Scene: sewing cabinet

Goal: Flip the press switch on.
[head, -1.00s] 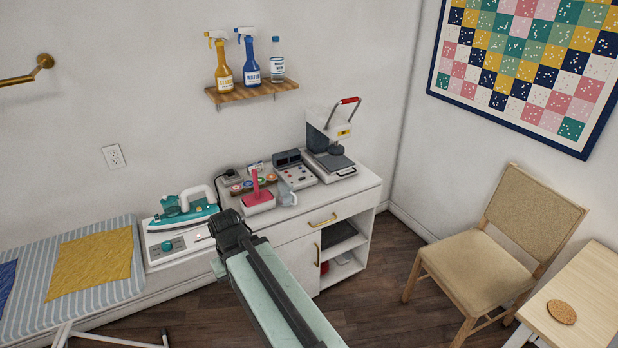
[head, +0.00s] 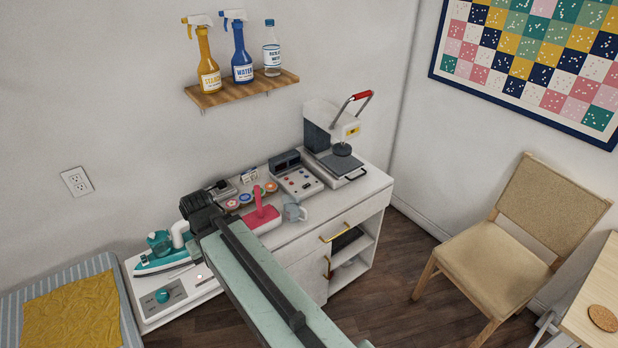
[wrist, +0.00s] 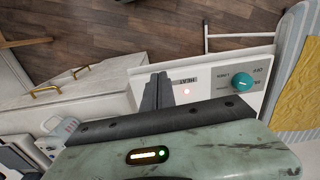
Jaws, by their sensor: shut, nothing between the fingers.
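The heat press (head: 340,130), with a raised red-tipped handle, stands at the right end of the white cabinet top. Left of it is a grey control box (head: 298,178) with a dark display and several small coloured controls. Which one is the press switch, and its position, is too small to tell. My gripper (head: 200,208) is shut and empty, left of the box and apart from it, over the front left of the cabinet. In the wrist view my gripper (wrist: 158,92) points down towards the cabinet and the iron station, beside a lit pinkish light.
The iron (head: 163,252) rests on a station with a teal dial (head: 162,296), close left of my gripper. A bottle shelf (head: 240,88) hangs above. A chair (head: 520,230) stands right.

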